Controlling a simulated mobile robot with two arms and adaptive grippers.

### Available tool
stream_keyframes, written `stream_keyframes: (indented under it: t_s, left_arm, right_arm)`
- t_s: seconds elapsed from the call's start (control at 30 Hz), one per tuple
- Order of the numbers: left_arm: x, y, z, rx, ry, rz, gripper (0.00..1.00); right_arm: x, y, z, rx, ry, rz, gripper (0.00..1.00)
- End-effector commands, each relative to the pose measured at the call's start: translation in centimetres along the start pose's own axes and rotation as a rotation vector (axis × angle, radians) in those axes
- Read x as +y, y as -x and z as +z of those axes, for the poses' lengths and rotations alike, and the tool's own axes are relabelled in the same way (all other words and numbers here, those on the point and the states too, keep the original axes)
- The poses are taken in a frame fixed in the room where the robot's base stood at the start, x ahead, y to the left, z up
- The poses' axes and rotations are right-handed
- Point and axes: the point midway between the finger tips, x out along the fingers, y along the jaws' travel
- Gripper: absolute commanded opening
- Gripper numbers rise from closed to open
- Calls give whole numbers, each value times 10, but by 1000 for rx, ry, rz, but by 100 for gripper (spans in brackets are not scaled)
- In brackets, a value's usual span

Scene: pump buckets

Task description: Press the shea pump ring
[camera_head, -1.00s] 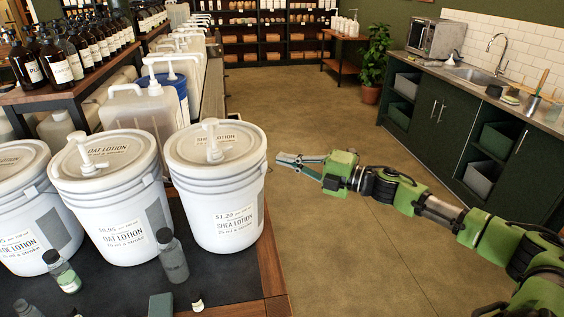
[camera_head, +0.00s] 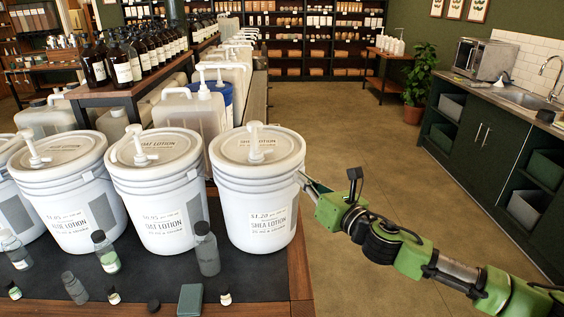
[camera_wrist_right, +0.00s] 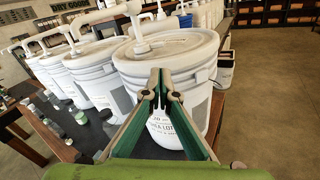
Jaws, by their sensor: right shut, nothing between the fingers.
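The shea lotion bucket (camera_head: 257,190) is a white tub with a label, at the right end of the row on the dark table. Its white pump (camera_head: 256,140) stands upright on the lid, with a ring-like collar (camera_head: 256,157) at its base. My right gripper (camera_head: 303,180) is at the bucket's right side, below lid level; whether it touches the wall is unclear. In the right wrist view, its fingers (camera_wrist_right: 159,72) are together and empty, pointing at the bucket (camera_wrist_right: 192,88), with the pump (camera_wrist_right: 137,25) above them. My left gripper is out of view.
The oat lotion bucket (camera_head: 158,195) and another pump bucket (camera_head: 72,195) stand to the left. Small bottles, such as a grey one (camera_head: 206,250), stand in front. A jug (camera_head: 190,112) and blue tub are behind. Open floor (camera_head: 360,140) lies to the right.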

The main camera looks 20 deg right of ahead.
Motion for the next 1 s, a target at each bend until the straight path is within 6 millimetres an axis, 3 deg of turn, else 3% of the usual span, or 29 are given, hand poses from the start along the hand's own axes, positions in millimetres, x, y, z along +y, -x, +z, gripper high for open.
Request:
stream_keyframes:
  t_s: [0.23,0.7,0.87,1.0]
  left_arm:
    - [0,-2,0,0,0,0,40]
    - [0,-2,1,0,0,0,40]
    - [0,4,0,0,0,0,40]
    - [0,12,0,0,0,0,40]
  right_arm:
    - [17,2,2,-20,241,-60,0]
    - [18,1,3,-20,275,-71,0]
    - [18,-14,6,-22,272,-71,0]
    - [16,-40,7,-21,270,-71,0]
